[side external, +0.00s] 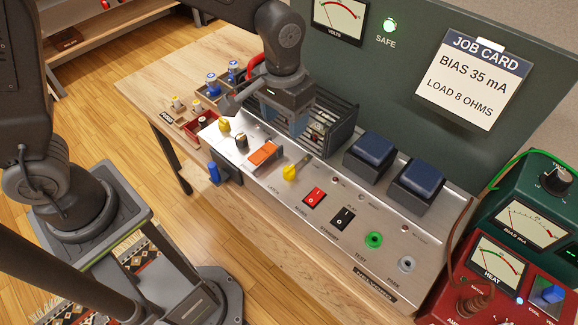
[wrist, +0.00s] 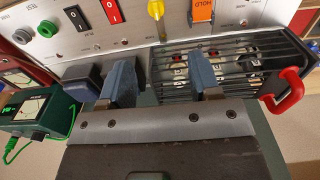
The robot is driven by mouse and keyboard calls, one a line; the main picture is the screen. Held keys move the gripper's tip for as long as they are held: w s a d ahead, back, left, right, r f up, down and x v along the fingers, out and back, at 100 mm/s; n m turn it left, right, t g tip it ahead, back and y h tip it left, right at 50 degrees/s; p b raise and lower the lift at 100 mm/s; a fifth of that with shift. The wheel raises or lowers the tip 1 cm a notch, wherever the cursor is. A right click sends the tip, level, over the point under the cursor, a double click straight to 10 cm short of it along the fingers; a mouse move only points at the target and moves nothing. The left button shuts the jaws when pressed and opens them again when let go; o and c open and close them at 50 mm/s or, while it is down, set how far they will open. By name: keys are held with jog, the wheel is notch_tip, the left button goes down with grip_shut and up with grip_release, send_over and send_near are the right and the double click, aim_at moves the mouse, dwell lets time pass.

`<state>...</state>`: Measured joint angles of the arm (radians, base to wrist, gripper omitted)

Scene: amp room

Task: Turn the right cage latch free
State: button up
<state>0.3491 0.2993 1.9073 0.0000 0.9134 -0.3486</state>
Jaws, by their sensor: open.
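The right cage latch (side external: 289,173) is a yellow knob with a pale bar beside it on the silver front panel, near the "LATCH" lettering. It also shows at the top of the wrist view as a yellow knob (wrist: 155,9). A second yellow latch (side external: 224,126) sits farther left. The dark slatted cage (side external: 343,126) stands behind the panel, with a red handle (wrist: 285,92) at one end. My gripper (wrist: 163,84) is open, with its two blue-grey fingers apart and nothing seen between them. It hangs over the cage area, apart from the right latch.
An orange HOLD switch (side external: 265,152) lies between the latches. Red (side external: 314,197) and black (side external: 342,217) rocker switches sit to the right. Two blue-topped blocks (side external: 372,149) stand behind. Small trays (side external: 199,129) lie left; red and green meter boxes (side external: 525,222) stand right.

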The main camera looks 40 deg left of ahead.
aim_at(289, 168)
jog(key=f, duration=1.5)
jog(key=shift+w+d, duration=0.15)
jog(key=shift+d, duration=0.25)
jog(key=shift+c, duration=0.5)
jog(key=c, duration=0.8)
